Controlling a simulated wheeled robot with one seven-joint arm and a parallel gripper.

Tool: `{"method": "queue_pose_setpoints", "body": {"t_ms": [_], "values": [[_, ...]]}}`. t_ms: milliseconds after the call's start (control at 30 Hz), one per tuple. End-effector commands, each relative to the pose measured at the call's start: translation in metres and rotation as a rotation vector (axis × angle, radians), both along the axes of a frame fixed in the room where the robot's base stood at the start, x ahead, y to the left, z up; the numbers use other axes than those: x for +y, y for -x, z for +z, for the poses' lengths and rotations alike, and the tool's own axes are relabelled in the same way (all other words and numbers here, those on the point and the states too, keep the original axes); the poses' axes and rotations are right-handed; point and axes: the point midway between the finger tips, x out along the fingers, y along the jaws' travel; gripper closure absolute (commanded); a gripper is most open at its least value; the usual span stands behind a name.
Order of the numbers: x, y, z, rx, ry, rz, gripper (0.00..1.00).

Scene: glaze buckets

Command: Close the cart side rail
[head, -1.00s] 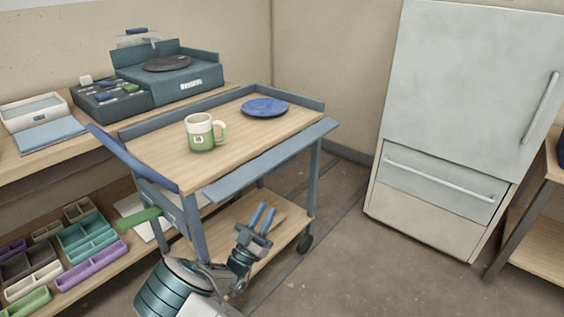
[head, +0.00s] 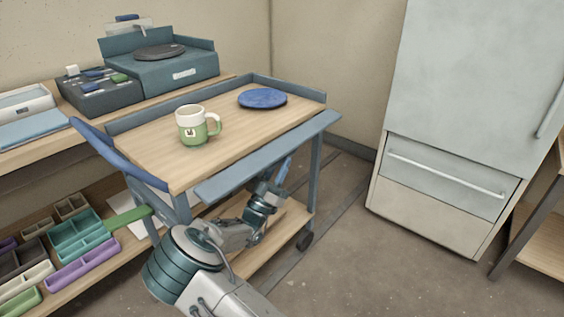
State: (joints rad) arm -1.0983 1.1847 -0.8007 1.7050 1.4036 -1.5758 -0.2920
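The cart (head: 225,135) has a wooden top with low blue-grey rails standing along its back and right edges. Its front side rail (head: 265,158) is a long blue-grey panel that leans outward from the front edge, not upright. My gripper (head: 284,171) is just below the right half of this rail, with its blue fingertips pointing up. I cannot tell whether the fingertips touch the rail. The fingers overlap in this view, so their opening is hidden. No held object shows.
A green and white mug (head: 194,126) and a blue plate (head: 262,98) stand on the cart top. A blue handle bar (head: 118,153) edges the cart's left end. A fridge (head: 450,110) stands right, with open floor between.

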Motion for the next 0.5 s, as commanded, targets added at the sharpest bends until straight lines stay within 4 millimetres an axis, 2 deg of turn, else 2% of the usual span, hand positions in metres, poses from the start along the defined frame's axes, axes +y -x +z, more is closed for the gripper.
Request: {"method": "queue_pose_setpoints", "body": {"t_ms": [200, 467, 500], "values": [[-0.007, -0.009, 0.0108, 0.0, 0.0, 0.0, 0.77], [-0.0077, -0.0096, 0.0118, 0.0, 0.0, -0.001, 0.77], [-0.0078, -0.0096, 0.0118, 0.0, 0.0, -0.001, 0.85]]}}
